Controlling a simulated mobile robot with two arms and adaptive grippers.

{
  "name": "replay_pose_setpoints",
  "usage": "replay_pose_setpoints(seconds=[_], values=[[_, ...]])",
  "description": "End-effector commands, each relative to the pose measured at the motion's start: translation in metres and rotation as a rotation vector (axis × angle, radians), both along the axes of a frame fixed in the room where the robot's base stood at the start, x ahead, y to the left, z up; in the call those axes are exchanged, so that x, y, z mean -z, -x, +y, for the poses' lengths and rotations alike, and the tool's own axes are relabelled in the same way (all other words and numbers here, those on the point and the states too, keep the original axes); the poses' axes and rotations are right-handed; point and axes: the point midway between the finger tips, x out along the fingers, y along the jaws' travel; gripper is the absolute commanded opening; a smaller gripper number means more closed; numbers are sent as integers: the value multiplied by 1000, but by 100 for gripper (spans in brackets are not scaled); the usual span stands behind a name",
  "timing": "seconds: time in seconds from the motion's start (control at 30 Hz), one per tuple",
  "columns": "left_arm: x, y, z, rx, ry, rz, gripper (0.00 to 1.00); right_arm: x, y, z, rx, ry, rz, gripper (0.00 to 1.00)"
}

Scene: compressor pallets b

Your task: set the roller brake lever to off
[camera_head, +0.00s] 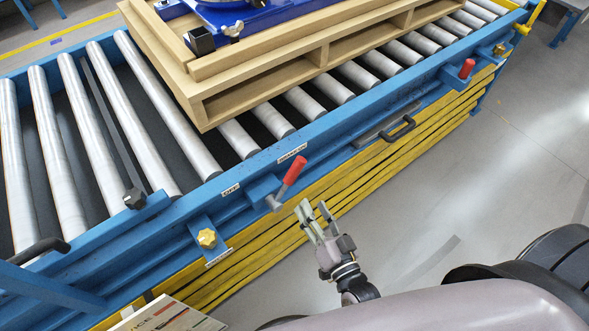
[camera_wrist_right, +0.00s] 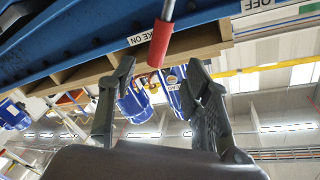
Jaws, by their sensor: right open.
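The brake lever, with its red grip (camera_head: 294,170), is on the blue side rail of the roller conveyor. It leans up and right, toward the BRAKE ON label (camera_head: 292,152); the OFF label (camera_head: 231,189) is to its left. My right gripper (camera_head: 314,210) is open and empty, just right of and below the lever in the head view. In the right wrist view, the red grip (camera_wrist_right: 160,43) shows between the open fingers (camera_wrist_right: 162,68), near their tips, and contact cannot be told. The OFF label (camera_wrist_right: 256,4) is at the top right there. My left gripper is not in view.
A wooden pallet (camera_head: 260,90) with a blue machine stands on the rollers (camera_head: 135,120). A yellow knob (camera_head: 207,238) is left of the lever. The grey floor (camera_head: 480,160) is open.

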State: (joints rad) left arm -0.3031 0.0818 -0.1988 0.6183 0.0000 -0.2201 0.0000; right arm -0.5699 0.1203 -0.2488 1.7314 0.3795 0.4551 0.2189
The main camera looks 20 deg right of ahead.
Motion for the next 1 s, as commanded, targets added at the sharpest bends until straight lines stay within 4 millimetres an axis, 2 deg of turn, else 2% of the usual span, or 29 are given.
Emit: replay_pose_setpoints(seconds=[0.03, 0.3, 0.5, 0.7, 1.0], values=[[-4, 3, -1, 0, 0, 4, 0, -4, -14, 1, 1, -2, -5, 44], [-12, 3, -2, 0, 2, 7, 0, -3, -72, 8, 1, 0, -3, 44], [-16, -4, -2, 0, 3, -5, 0, -1, -106, 12, 0, 1, 0, 44], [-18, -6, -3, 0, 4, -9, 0, 0, -121, 14, -1, 1, 1, 44], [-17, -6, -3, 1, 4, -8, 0, 0, -123, 14, 0, 1, 1, 44]])
